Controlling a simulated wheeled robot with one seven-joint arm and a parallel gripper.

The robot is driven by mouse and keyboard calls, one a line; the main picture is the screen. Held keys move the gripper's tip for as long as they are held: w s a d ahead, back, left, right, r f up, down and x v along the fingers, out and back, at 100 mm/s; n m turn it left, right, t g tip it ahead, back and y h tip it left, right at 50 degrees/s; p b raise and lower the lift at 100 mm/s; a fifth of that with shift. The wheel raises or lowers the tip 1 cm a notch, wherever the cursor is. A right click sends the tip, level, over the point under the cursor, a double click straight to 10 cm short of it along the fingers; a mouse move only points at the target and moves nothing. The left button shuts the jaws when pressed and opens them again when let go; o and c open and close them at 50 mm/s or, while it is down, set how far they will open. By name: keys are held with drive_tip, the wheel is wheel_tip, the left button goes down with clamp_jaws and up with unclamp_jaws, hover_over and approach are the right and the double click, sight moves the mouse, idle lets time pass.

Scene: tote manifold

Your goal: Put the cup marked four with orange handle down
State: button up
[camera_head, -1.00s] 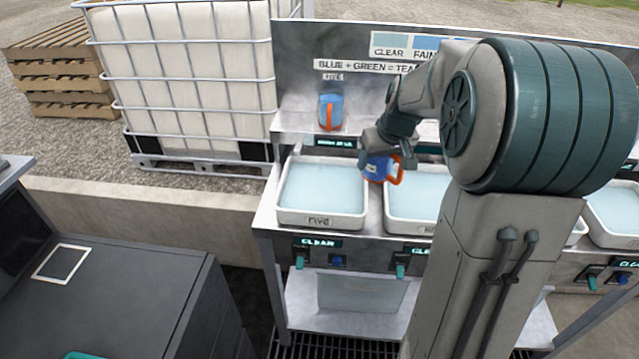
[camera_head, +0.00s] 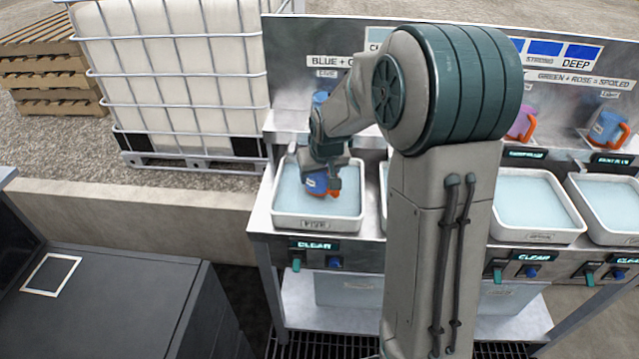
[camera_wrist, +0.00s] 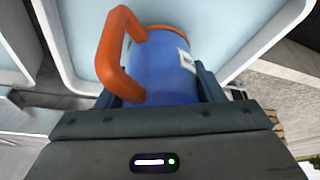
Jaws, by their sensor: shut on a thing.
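A blue cup with an orange handle (camera_head: 317,184) is held by my gripper (camera_head: 325,172). It hangs tilted over the leftmost white tub (camera_head: 345,223) of pale blue liquid in the head view. In the wrist view the cup (camera_wrist: 165,72) lies between the two fingers, with the orange handle (camera_wrist: 112,62) on the left and a small white label on its side. The mark on the label cannot be read. I cannot tell whether the cup touches the liquid.
Another blue cup (camera_head: 319,98) stands on the back shelf, partly hidden by my arm. A pink cup (camera_head: 521,124) and a blue cup with orange handle (camera_head: 606,127) stand on the right shelf. More tubs (camera_head: 527,237) line the bench. A caged white tank (camera_head: 180,75) stands behind left.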

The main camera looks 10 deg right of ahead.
sight(320, 183)
drive_tip(key=shift+f, duration=1.85)
drive_tip(key=shift+f, duration=0.1)
drive_tip(key=o, duration=1)
drive_tip(key=shift+c, duration=0.2)
drive_tip(key=shift+r, duration=0.4)
drive_tip(key=v, duration=1.1)
drive_tip(key=s+r+m+g, duration=0.1)
drive_tip(key=s+r, duration=0.1)
drive_tip(key=s, duration=2.1)
drive_tip(key=shift+g, duration=0.4)
